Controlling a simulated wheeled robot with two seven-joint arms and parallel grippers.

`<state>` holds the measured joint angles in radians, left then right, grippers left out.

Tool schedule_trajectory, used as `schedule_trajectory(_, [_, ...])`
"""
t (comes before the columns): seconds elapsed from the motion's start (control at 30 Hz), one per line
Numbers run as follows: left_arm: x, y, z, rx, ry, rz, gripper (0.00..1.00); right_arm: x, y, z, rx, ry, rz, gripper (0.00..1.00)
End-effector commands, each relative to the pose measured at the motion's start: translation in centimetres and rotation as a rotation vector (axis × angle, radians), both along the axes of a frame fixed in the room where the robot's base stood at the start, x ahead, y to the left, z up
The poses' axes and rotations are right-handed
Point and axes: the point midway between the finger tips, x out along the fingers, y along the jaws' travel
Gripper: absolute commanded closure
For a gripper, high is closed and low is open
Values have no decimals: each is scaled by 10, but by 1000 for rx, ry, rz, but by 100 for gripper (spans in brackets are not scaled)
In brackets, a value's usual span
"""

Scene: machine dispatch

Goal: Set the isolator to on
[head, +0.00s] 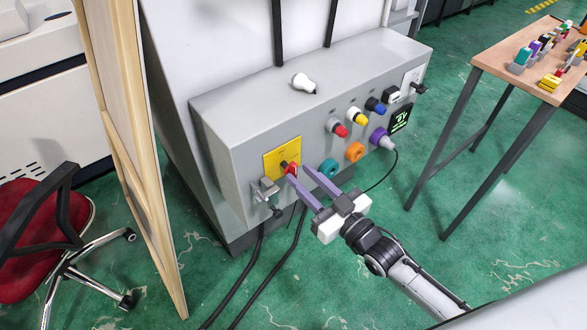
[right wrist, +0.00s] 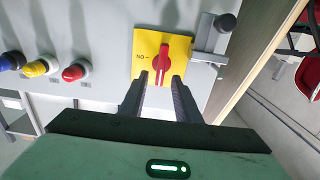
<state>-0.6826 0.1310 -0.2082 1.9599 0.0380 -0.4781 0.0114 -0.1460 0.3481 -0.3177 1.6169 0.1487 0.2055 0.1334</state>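The isolator is a red rotary handle (head: 291,170) on a yellow plate (head: 274,158), at the left of the grey panel's front. In the right wrist view the red handle (right wrist: 163,58) stands upright in the picture, and an upside-down ON label with a dash is on the yellow plate (right wrist: 144,49) to its left. The handle does not line up with that mark. My right gripper (head: 297,172) is open, its fingers pointing at the handle. In the right wrist view the fingertips (right wrist: 162,84) are on either side of the handle's lower end; contact cannot be told. My left gripper is not in view.
A metal latch with a dark knob (head: 267,191) sits close beside the plate. Red, yellow and blue buttons, teal and orange rings and a purple connector (head: 381,138) are to the right. A wooden board (head: 135,130) stands at left. A table (head: 530,60) is at right.

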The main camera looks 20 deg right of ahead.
Motion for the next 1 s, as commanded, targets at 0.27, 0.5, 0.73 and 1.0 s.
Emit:
schedule_trajectory(0.27, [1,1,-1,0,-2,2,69,34,12,-1,0,1,-1,70])
schedule_trajectory(0.5, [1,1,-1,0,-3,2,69,39,14,-1,-1,2,0,70])
schedule_trajectory(0.73, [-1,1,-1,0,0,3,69,39,14,-1,-1,2,0,89])
schedule_trajectory(1.0, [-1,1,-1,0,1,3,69,38,14,0,9,5,0,98])
